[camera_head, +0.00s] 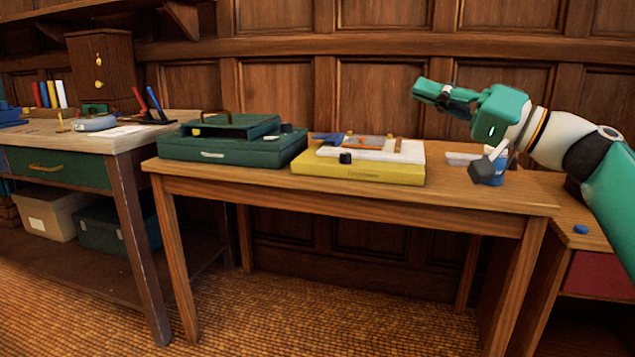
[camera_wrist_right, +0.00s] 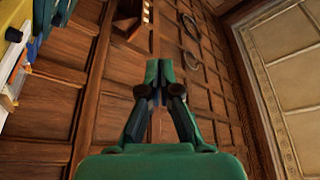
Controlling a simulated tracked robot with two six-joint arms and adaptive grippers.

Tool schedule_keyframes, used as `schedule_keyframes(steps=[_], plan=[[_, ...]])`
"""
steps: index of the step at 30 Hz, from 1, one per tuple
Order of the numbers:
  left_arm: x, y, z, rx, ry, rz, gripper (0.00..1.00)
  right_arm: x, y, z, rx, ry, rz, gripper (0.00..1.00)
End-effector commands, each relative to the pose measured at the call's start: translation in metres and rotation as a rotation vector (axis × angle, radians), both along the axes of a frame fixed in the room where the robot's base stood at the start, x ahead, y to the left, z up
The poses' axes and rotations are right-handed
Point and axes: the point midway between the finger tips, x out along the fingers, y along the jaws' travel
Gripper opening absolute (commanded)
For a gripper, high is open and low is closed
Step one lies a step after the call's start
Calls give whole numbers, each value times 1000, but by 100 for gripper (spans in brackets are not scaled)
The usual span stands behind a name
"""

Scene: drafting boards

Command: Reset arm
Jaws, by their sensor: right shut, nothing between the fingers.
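My right arm comes in from the right of the head view. Its green gripper (camera_head: 428,93) is raised above the right part of the wooden table (camera_head: 470,193) and points left. Its fingers are shut with nothing between them. In the right wrist view the two green fingers (camera_wrist_right: 158,75) meet in front of wood panelling. My left gripper is not in view.
A workbench (camera_head: 85,142) stands left. A blue disc (camera_head: 580,229) lies at right.

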Motion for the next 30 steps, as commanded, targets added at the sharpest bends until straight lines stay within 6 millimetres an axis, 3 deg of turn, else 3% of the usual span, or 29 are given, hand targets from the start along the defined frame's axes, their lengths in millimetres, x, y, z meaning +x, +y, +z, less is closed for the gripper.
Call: schedule_keyframes(steps=[5,11,17,20,23,27,30], plan=[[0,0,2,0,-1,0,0,18,-8,-21,0,43,-13,0],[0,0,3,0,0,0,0,39,-7,-61,-2,131,-4,0],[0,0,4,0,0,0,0,63,1,-121,-27,255,10,0],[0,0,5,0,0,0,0,75,6,-164,-49,341,9,0],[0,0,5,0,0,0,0,88,13,-222,-80,455,2,0],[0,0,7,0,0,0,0,95,21,-318,-144,641,-17,0],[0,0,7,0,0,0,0,89,27,-387,-200,769,-31,0]])
